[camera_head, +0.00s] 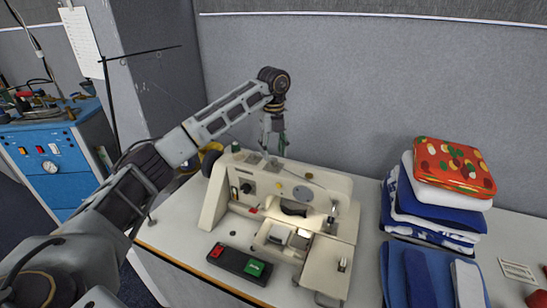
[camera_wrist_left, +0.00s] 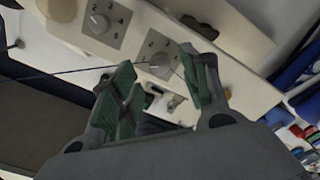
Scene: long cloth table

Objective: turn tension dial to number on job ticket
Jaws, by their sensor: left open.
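The cream sewing machine (camera_head: 325,181) stands on the table in the head view. My left gripper (camera_head: 272,146) is above the back of the machine's top. In the wrist view its green-padded fingers (camera_wrist_left: 159,63) are open and empty, with the middle dial showing between the tips; contact cannot be told. A printed paper (camera_head: 517,270) lies at right; its text is unreadable.
Folded cloths (camera_head: 440,205) are stacked right of the machine, with blue cloths (camera_head: 425,275) in front. A box with red and green buttons (camera_head: 239,264) sits at the machine's front. A grey partition (camera_head: 340,85) stands close behind. Another sheet (camera_head: 82,42) hangs at upper left.

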